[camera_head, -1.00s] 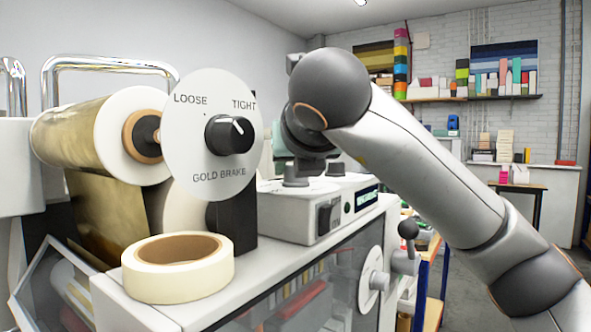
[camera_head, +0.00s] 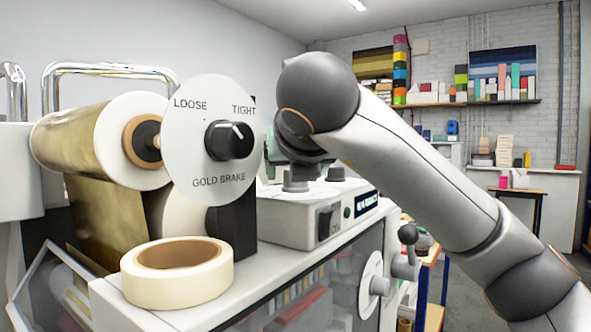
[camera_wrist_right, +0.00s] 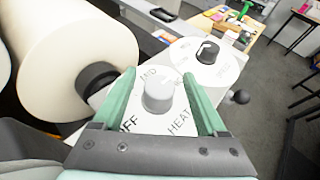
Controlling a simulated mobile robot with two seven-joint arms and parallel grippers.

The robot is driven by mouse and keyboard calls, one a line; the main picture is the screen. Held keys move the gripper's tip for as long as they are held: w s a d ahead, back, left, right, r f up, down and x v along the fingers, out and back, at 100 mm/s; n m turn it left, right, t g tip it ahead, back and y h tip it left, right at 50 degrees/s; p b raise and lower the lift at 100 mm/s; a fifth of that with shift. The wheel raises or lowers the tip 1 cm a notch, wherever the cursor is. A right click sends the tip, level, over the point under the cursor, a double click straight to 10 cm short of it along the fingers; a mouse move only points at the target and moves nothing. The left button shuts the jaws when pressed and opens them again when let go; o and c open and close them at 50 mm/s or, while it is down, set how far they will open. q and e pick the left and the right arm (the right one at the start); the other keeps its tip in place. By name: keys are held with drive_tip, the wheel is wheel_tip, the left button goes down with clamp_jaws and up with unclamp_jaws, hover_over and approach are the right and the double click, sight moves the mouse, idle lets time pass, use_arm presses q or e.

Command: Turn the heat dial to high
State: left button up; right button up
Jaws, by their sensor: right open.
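The heat dial is a grey round knob (camera_wrist_right: 159,96) on a white plate in the right wrist view. Parts of "OFF", "HEAT" and another word show around it; its pointer is not clear. My right gripper (camera_wrist_right: 163,82) is open, with one green finger on each side of the knob. Whether the fingers touch it I cannot tell. In the head view my right arm (camera_head: 420,165) reaches over the machine's control box (camera_head: 290,222), and the gripper is mostly hidden behind it. My left gripper is not in view.
A gold brake dial (camera_head: 230,141) stands in front of the gold foil roll (camera_head: 75,135). A tape roll (camera_head: 177,290) lies on the machine's near edge. A second, black dial (camera_wrist_right: 208,52) shows beyond the knob in the wrist view. A ball-ended lever (camera_head: 408,233) sticks out at the right.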

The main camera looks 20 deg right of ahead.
use_arm(q)
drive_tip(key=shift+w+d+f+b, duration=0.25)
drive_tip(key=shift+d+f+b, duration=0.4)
drive_tip(key=shift+b, duration=0.45)
use_arm(e)
drive_tip(key=v, duration=1.2)
drive_tip(key=shift+s+r, duration=0.2)
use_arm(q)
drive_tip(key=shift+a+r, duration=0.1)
use_arm(e)
drive_tip(key=shift+a, duration=0.15)
